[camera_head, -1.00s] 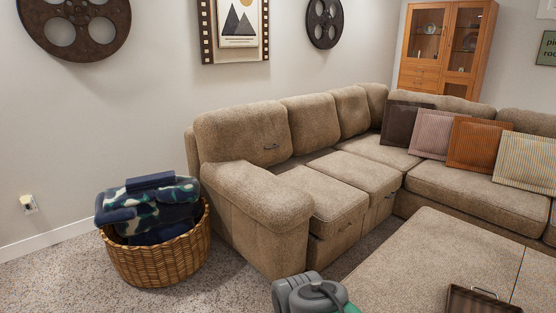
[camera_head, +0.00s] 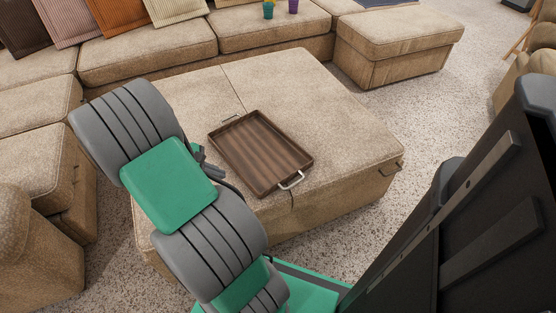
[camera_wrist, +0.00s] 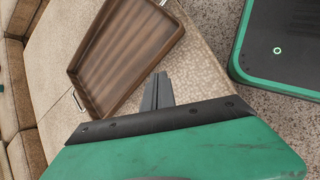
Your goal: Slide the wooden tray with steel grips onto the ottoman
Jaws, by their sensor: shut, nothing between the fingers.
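The brown wooden tray (camera_head: 262,150) lies flat and empty on the large beige ottoman (camera_head: 335,110), close to its near edge. One steel grip (camera_head: 292,181) faces that edge, and the other is at the tray's far end. In the wrist view the tray (camera_wrist: 125,50) fills the upper middle, with the ottoman's fabric (camera_wrist: 55,40) beside it. My gripper (camera_wrist: 158,78) is shut and empty, its fingertips just short of the tray's side; I cannot tell whether they touch. In the head view my arm largely hides the gripper and part of the ottoman.
A sectional sofa (camera_head: 150,55) with cushions runs along the back and left. Green and purple cups (camera_head: 268,9) stand at the back. A smaller beige block seat (camera_head: 400,40) is at the right. Speckled carpet (camera_head: 350,215) is open right of the ottoman.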

